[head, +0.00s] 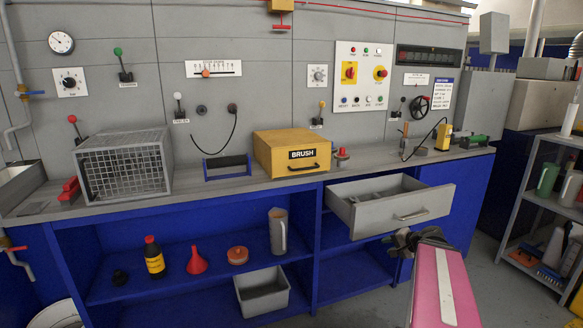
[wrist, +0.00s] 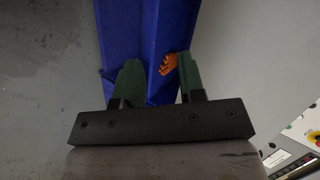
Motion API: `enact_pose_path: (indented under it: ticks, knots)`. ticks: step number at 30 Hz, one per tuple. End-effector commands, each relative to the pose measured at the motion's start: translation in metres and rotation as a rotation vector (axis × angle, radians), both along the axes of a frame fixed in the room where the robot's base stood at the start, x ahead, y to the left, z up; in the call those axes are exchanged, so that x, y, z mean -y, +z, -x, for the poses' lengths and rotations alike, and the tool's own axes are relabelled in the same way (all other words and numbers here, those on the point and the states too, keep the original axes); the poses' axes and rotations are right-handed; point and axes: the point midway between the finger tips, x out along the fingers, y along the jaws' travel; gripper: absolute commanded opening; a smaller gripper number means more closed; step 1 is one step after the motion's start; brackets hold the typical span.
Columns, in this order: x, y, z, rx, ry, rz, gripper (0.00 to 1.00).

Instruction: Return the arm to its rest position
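My arm comes into the head view from the bottom right as a pink link with a white stripe. My gripper (head: 403,240) is at its far end, dark and small, in front of the cabinet and just below the open grey drawer (head: 400,205). In the wrist view, my gripper (wrist: 158,75) has two green fingers standing apart with nothing held between them. Behind them is a blue panel of the cabinet (wrist: 125,28). A small orange thing (wrist: 169,64) shows near the right finger; I cannot tell what it is.
The drawer juts out from the bench (head: 230,193) close above my gripper. A yellow BRUSH box (head: 265,153) and a wire cage (head: 124,168) stand on the bench. A shelf rack (head: 530,205) stands at the right. Grey floor (head: 490,270) is clear beside my arm.

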Motion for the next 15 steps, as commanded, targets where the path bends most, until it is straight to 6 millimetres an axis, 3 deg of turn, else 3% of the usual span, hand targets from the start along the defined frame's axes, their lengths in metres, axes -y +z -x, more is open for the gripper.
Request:
enact_pose_path:
  ticks: [1, 6, 15]
  knots:
    - [-0.02, -0.01, 0.002, -0.036, 0.05, 0.039, 0.36]
    - [-0.07, -0.042, 0.014, -0.154, 0.212, 0.195, 0.36]
    - [-0.136, -0.087, 0.044, -0.331, 0.479, 0.497, 0.36]
